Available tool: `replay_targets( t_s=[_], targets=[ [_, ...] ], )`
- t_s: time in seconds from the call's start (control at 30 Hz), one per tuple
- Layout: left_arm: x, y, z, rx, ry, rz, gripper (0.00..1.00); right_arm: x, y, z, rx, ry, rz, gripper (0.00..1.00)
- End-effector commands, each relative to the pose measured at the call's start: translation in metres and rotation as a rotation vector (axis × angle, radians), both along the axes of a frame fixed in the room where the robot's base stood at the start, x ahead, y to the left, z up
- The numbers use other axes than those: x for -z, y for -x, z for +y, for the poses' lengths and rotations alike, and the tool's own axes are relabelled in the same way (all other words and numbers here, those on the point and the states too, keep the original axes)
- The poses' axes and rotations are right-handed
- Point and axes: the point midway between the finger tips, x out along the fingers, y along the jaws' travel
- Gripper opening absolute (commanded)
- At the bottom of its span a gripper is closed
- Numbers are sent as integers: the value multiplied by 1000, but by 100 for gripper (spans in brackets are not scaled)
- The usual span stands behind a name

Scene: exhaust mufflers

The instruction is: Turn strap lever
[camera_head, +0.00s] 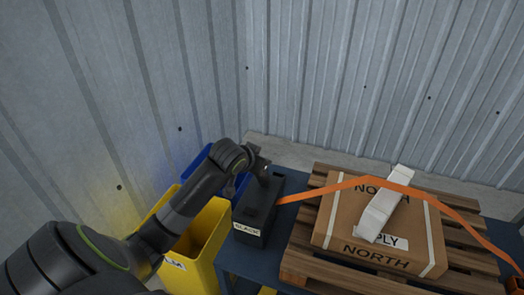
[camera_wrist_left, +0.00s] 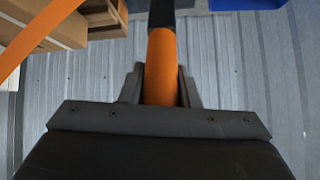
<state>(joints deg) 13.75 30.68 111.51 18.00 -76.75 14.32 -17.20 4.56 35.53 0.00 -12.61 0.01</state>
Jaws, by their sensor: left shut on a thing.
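My left gripper (camera_head: 262,170) is at the top of a dark box (camera_head: 262,208) with a white label that seems to read "SLACK". In the left wrist view its jaws (camera_wrist_left: 161,88) are shut around an orange lever grip (camera_wrist_left: 161,60) with a black part beyond it (camera_wrist_left: 161,14). In the head view the lever is hidden by the gripper. An orange strap (camera_head: 322,190) runs from the dark box over a cardboard carton (camera_head: 340,225) and down its right side. The strap also shows in the left wrist view (camera_wrist_left: 38,32). My right gripper is not in view.
The carton sits on a wooden pallet (camera_head: 296,262) on a dark blue surface (camera_head: 232,262). A white angled piece (camera_head: 383,207) lies on the carton at the strap. A yellow bin (camera_head: 208,245) and a blue bin (camera_head: 198,163) stand left of the dark box. Corrugated metal walls (camera_head: 340,80) close in behind.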

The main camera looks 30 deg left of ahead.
Motion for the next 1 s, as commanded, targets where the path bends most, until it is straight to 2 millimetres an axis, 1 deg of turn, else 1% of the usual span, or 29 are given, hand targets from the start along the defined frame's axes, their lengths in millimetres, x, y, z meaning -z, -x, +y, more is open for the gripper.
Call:
replay_targets(
  t_s=[0.03, 0.1, 0.4, 0.63, 1.0],
  targets=[
    [7, 8, -2, 2, -8, -38, 0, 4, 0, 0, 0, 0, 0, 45],
    [12, 15, -4, 0, -21, -93, 0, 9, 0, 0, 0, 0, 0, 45],
    [28, 38, -10, -1, -66, -284, 0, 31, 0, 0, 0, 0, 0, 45],
    [33, 46, -11, 0, -85, -360, 0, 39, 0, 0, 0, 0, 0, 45],
    [34, 48, -12, 0, -91, -384, 0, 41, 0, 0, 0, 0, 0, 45]
  ],
)
